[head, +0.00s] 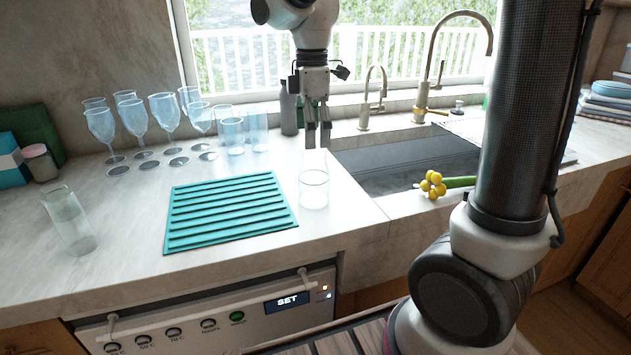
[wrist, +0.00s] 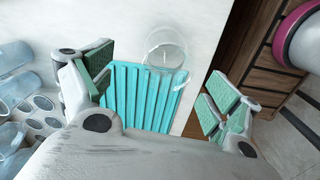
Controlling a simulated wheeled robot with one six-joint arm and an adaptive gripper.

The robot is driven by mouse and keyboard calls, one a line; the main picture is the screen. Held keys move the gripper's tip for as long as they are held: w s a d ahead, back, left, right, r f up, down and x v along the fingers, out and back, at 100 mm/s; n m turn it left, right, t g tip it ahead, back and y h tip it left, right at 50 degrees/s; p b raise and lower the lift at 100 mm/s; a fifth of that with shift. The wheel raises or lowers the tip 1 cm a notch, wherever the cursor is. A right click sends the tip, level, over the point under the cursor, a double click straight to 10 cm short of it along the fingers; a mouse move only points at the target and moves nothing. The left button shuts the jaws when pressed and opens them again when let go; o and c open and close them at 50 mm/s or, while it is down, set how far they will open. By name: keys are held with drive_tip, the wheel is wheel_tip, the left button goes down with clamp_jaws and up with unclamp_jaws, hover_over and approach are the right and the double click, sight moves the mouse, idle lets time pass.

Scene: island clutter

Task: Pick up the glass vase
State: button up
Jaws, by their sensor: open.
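The glass vase (head: 314,188), a clear vessel, stands upright on the marble counter between the teal mat and the sink in the head view. A clear round glass vessel, seemingly the same vase, shows in the wrist view (wrist: 166,50) beyond the mat, between the lines of my fingers. My gripper (head: 319,136) is open and points down; its tips appear just above the vase's top in the head view. The vase's faint upper edge is hard to make out.
The ridged teal mat (head: 228,212) lies left of the vase. Several stemmed glasses (head: 135,120) and tumblers (head: 234,136) stand behind it. Another clear glass (head: 70,222) stands far left. A sink (head: 400,165) with yellow flowers (head: 432,185) is on the right.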

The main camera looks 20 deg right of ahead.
sight(314, 165)
drive_tip(key=shift+n, duration=0.3)
drive_tip(key=f, duration=0.5)
drive_tip(key=s+f, duration=0.1)
drive_tip(key=f, duration=0.1)
drive_tip(key=shift+f, duration=0.4)
drive_tip(key=c, duration=1.4)
